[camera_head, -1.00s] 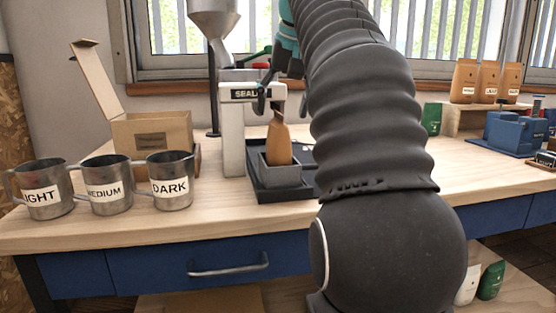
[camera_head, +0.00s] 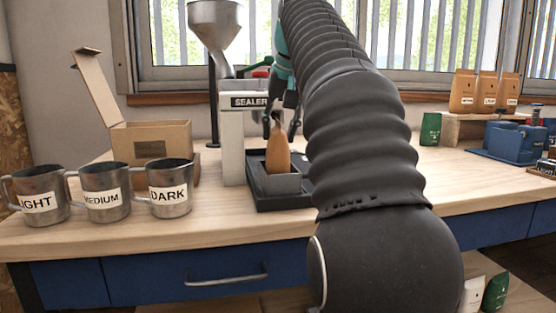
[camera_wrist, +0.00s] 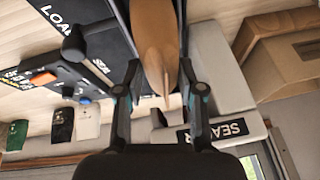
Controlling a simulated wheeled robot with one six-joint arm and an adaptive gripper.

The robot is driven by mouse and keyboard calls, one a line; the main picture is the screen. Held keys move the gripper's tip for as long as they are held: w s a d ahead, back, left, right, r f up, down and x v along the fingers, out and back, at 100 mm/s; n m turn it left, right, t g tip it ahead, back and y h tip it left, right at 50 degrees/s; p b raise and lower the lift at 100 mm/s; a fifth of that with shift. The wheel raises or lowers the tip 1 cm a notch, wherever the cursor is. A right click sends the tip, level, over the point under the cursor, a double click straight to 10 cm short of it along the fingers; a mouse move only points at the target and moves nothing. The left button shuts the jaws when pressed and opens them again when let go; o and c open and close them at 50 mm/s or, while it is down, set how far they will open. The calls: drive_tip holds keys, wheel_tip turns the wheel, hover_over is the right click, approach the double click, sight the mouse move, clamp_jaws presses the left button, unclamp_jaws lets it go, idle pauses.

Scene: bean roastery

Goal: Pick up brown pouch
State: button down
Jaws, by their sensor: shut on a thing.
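The brown pouch (camera_head: 277,154) stands upright in a small grey holder (camera_head: 281,184) on a dark tray (camera_head: 262,203), in front of the white sealer (camera_head: 232,145). The holder's walls hide the pouch's lower part. My gripper (camera_head: 279,124) has come down from above and is shut on the pouch's narrow top. In the wrist view the pouch (camera_wrist: 156,35) lies between the two fingers of my gripper (camera_wrist: 158,72), its pointed top towards the palm.
Metal mugs marked LIGHT (camera_head: 40,193), MEDIUM (camera_head: 104,191) and DARK (camera_head: 168,187) stand to the left. An open cardboard box (camera_head: 150,142) is behind them. Several brown pouches (camera_head: 486,92) stand on a shelf at right, near a blue device (camera_head: 513,142).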

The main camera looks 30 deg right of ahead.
wheel_tip(320, 180, up, 8)
drive_tip(key=p, duration=0.5)
drive_tip(key=shift+r, duration=0.25)
drive_tip(key=shift+r+p, duration=0.3)
drive_tip(key=shift+r, duration=0.45)
